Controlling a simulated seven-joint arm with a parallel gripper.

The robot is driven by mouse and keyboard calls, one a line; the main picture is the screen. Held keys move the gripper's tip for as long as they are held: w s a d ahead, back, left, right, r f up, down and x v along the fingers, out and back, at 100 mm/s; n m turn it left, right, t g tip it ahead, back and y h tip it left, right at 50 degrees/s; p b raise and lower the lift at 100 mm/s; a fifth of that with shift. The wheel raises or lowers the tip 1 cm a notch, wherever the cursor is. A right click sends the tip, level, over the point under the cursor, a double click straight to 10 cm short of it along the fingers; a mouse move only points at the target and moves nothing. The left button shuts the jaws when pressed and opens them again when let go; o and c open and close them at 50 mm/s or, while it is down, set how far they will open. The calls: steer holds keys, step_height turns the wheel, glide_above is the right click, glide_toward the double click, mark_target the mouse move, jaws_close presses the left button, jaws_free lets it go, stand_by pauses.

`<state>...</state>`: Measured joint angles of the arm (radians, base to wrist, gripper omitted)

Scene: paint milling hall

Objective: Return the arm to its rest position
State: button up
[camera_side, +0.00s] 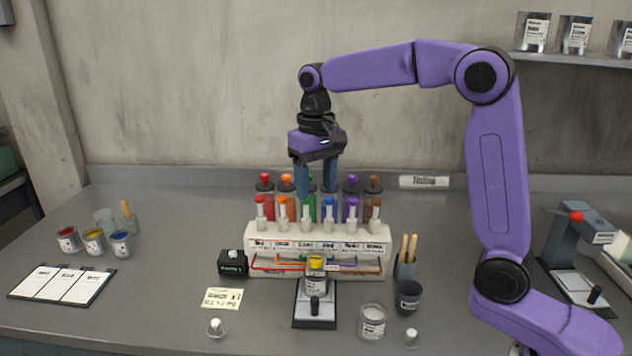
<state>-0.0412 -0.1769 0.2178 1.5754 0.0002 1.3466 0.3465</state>
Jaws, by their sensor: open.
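My purple arm reaches in from the right over the bench. My gripper (315,178) points straight down above the back of the pigment rack (262,239), in front of some of its coloured tubes. Its two blue-grey fingers stand apart, and I see nothing held between them. The fingertips overlap the tubes in this view, so I cannot tell how much clearance there is.
Paint jars (94,242) and white cards (62,284) lie left. A grey press (567,245) stands far right.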

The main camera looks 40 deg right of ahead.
steer(key=shift+s, duration=0.1)
steer(key=s+d+f+n, duration=0.1)
steer(key=s+f+n, duration=0.2)
steer(key=s, duration=0.7)
steer(key=s+d+f+n, duration=0.1)
steer(key=s+f+n, duration=0.2)
steer(key=s+n, duration=0.3)
steer(key=s+d+f+n, duration=0.1)
steer(key=s+f+n, duration=0.2)
steer(key=s, duration=1.2)
steer(key=shift+s+f+n, duration=0.3)
steer(key=shift+s+n, duration=0.1)
steer(key=shift+n, duration=0.6)
steer(key=shift+c, duration=0.4)
